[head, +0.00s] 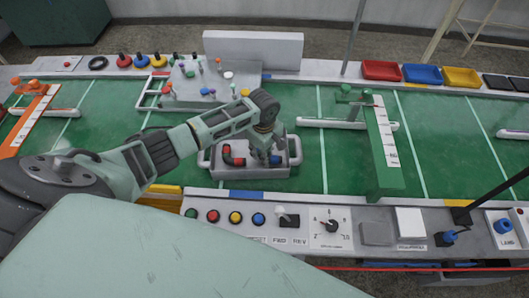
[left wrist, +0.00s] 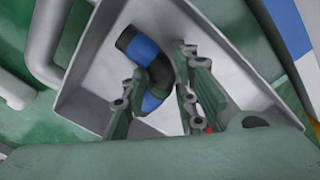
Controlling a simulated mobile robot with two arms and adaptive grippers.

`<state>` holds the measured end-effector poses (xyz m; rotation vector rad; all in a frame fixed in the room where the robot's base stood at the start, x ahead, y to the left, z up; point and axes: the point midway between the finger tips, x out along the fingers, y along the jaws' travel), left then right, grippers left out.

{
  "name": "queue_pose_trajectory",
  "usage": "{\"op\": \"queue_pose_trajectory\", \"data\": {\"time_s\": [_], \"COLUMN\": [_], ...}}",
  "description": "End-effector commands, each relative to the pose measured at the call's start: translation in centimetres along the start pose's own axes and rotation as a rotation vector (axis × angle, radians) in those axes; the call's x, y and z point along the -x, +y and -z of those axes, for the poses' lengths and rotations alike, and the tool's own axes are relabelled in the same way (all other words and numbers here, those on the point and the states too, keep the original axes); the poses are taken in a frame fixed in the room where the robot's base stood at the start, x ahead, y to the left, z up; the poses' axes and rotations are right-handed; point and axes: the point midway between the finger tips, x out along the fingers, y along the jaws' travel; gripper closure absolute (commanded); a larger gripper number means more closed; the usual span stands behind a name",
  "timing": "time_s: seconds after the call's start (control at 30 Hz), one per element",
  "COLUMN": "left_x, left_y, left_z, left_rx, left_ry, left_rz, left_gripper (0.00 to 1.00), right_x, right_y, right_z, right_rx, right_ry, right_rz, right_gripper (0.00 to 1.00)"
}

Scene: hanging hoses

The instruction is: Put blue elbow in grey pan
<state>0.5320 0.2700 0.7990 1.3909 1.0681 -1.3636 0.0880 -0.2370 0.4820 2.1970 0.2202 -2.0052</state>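The blue elbow (left wrist: 143,47), blue with black bands, lies inside the grey pan (left wrist: 85,112) in the left wrist view. In the head view its blue end (head: 275,159) shows at the right side of the pan (head: 255,172), below my gripper. My left gripper (head: 268,152) points down over the pan. In the left wrist view its fingers (left wrist: 158,97) stand apart, with the elbow's lower end between them and gaps beside it. My right gripper is in neither view.
A red elbow (head: 233,158) lies in the left part of the pan. A green gate (head: 383,150) stands to the right on the green belt. A control panel (head: 300,225) with buttons runs along the front. Coloured trays (head: 422,74) sit at the back.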

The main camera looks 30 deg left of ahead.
Motion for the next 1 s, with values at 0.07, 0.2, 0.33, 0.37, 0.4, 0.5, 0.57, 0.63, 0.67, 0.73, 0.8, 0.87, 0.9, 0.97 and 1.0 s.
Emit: {"op": "queue_pose_trajectory", "data": {"time_s": [0.07, 0.2, 0.33, 0.37, 0.4, 0.5, 0.57, 0.63, 0.67, 0.73, 0.8, 0.87, 0.9, 0.97, 1.0], "left_x": [0.0, 0.0, 0.0, 0.0, 0.0, 0.1, 0.5, 1.3, 1.7, 3.0, 4.6, 5.9, 6.8, 8.1, 8.8], "left_y": [0.0, 0.0, 0.0, 0.0, 0.0, 0.0, 0.1, 0.1, 0.1, 0.1, 0.1, 0.1, 0.1, 0.1, 0.1], "left_z": [0.0, 0.0, 0.0, 0.0, 0.0, 0.0, 0.0, 0.0, 0.0, 0.1, 0.0, 0.0, 0.0, 0.1, 0.0], "left_rx": [0.0, 0.0, 0.0, 0.0, 0.0, 0.0, -0.001, 0.0, -0.001, -0.001, -0.001, -0.001, -0.001, -0.001, -0.002], "left_ry": [0.0, 0.0, 0.0, 0.0, 0.0, 0.0, -0.001, -0.001, -0.001, 0.0, 0.0, 0.0, 0.001, 0.001, 0.001], "left_rz": [0.0, 0.0, 0.0, 0.0, 0.0, -0.001, -0.002, -0.002, -0.004, -0.005, -0.005, -0.005, -0.005, -0.004, -0.004], "left_gripper": [0.64, 0.54, 0.54, 0.54, 0.54, 0.54, 0.54, 0.54, 0.54, 0.54, 0.54, 0.54, 0.54, 0.54, 0.54], "right_x": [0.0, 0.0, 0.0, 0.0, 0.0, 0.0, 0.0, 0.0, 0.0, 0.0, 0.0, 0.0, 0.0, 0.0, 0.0], "right_y": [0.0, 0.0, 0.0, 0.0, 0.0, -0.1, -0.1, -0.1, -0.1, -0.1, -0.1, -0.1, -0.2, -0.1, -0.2], "right_z": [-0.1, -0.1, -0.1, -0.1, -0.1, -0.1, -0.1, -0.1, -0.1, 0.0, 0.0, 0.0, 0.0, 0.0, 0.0], "right_rx": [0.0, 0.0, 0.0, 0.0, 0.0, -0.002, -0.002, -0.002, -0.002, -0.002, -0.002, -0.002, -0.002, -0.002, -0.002], "right_ry": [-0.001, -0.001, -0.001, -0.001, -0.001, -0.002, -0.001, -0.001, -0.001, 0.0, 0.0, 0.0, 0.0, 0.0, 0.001], "right_rz": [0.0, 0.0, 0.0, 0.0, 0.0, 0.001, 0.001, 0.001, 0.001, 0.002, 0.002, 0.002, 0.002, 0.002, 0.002], "right_gripper": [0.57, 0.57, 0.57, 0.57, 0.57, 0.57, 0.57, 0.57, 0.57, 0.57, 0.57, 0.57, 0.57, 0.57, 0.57]}}
